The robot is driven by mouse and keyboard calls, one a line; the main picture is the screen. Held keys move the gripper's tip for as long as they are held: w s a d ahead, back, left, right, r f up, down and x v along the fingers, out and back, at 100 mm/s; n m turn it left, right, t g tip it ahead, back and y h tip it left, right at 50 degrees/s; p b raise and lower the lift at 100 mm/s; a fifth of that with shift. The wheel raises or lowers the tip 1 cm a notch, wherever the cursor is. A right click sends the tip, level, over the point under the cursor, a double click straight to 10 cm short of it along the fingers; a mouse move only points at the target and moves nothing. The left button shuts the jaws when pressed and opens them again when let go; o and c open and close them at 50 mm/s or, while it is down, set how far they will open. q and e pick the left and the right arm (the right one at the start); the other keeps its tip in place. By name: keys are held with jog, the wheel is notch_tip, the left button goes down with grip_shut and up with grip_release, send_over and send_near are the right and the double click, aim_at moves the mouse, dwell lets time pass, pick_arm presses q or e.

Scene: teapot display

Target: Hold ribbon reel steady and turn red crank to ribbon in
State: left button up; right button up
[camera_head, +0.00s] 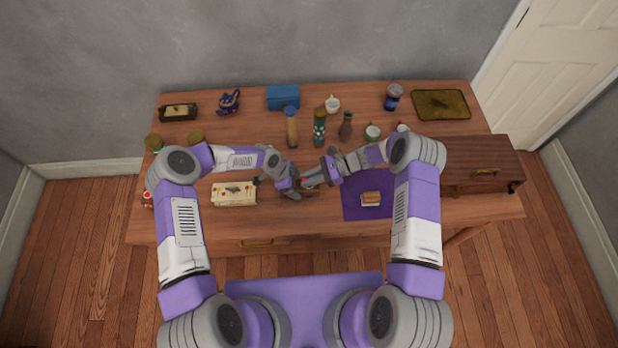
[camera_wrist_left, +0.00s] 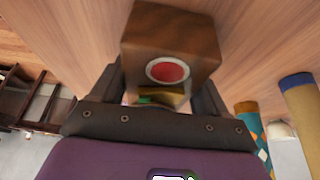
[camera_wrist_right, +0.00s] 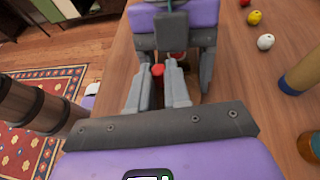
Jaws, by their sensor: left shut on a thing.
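The ribbon reel shows in the left wrist view as a brown wooden block (camera_wrist_left: 170,30) with a white-ringed red disc (camera_wrist_left: 168,71). My left gripper (camera_head: 290,184) is shut on it, with one finger on each side. In the head view the grippers hide most of the reel. The red crank (camera_wrist_right: 157,71) shows in the right wrist view as a small red piece between the fingertips of my right gripper (camera_wrist_right: 157,78). The right fingers stand apart around it, and I see no clear contact. My left gripper is just beyond, facing the right one (camera_head: 322,177).
Bottles (camera_head: 319,130) stand close behind. A wooden chest (camera_head: 480,160) stands at the right end. The table front between box and mat is mostly clear.

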grip_shut()
jog(key=shift+a+m+t, duration=0.15)
jog(key=shift+m+t, duration=1.35)
jog(key=shift+t, duration=0.2)
jog(key=o, duration=0.6)
grip_release()
